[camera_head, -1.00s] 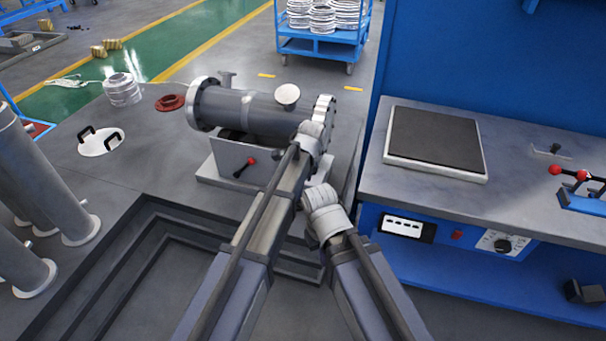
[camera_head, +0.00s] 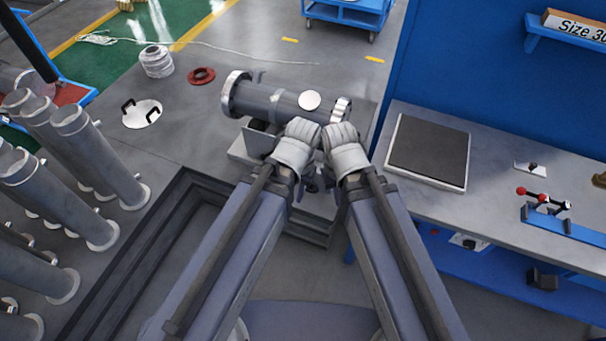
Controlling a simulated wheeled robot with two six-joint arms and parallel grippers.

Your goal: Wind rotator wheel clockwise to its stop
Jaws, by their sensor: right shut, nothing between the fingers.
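The grey flanged shell (camera_head: 262,100) lies level on its stand, with a flange at each end and a round pale disc (camera_head: 309,101) on top. The stand (camera_head: 243,147) shows partly below it. I cannot make out the rotator wheel; my arms cover the front of the stand. My left arm's end (camera_head: 301,131) is in front of the shell's middle, its fingers not clearly seen. My right gripper (camera_head: 341,134) is close beside it, below the shell's right flange, shut and empty. Contact with the stand cannot be told.
A bench with a dark-topped plate (camera_head: 428,150) and a red-knobbed clamp (camera_head: 540,198) stands at right. A stepped pit edge (camera_head: 185,190) and upright grey pipes (camera_head: 100,160) are at left. A red ring (camera_head: 201,75) and handled lid (camera_head: 142,113) lie on the floor.

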